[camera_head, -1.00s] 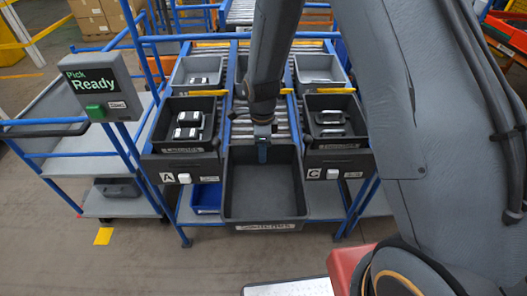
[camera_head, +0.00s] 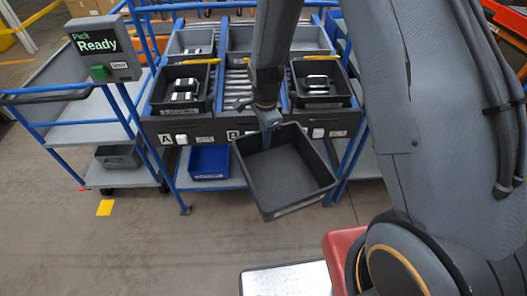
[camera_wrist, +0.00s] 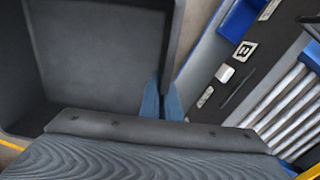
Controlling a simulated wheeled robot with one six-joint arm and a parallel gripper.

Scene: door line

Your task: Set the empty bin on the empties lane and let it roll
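The middle roller lane (camera_head: 238,85), marked B, shows bare rollers behind the bin, partly hidden by my arm. No label in view tells which lane is the empties lane.
Dark bins with items stand in lane A (camera_head: 163,103) and lane C (camera_head: 345,90). A blue bin (camera_head: 209,160) sits on the lower shelf. A cart (camera_head: 90,128) with a "Pick Ready" panel (camera_head: 100,45) stands left. Floor in front of the rack is clear.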

